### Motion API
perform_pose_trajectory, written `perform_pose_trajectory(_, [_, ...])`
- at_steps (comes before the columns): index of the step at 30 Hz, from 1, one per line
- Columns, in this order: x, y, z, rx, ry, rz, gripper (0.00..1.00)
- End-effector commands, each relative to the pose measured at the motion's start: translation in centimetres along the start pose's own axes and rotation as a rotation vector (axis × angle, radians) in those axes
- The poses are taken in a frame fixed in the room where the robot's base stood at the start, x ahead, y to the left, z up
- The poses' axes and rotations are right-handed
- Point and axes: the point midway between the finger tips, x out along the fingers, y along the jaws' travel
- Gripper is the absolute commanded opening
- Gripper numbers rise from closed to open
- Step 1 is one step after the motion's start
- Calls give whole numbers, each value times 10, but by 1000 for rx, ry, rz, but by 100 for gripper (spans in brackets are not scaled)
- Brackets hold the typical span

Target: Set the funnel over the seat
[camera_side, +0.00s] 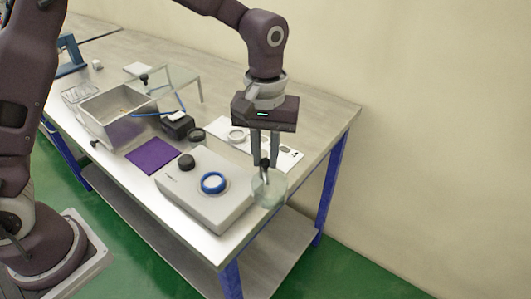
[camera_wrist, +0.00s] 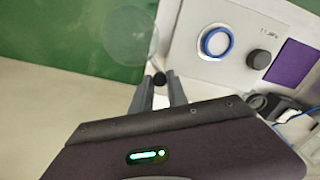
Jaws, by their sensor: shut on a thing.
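The funnel hangs below the fingertips in the side view. In the wrist view the funnel (camera_wrist: 132,36) is faint, ahead of the fingertips (camera_wrist: 160,84), with green floor behind it. The seat, a blue ring with a pale centre (camera_side: 213,182), is on top of a light grey box (camera_side: 190,202). The ring also shows in the wrist view (camera_wrist: 217,41), to the right of the funnel. The funnel is apart from the ring, beside the box at the table's edge.
A dark knob (camera_side: 186,161) stands on the grey box near the ring. A purple mat (camera_side: 152,156), a black block (camera_side: 177,125) with a blue hose and an open metal bin (camera_side: 118,113) lie farther left. A white plate with rings (camera_side: 287,157) lies behind my gripper.

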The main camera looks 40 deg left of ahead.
Motion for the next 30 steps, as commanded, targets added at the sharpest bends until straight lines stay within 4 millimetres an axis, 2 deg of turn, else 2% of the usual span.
perform_pose_trajectory(23, [-1, 0, 0, 0, 2, 2, 0])
perform_pose_trajectory(30, [-1, -2, 0, 50, 2, 2, 0])
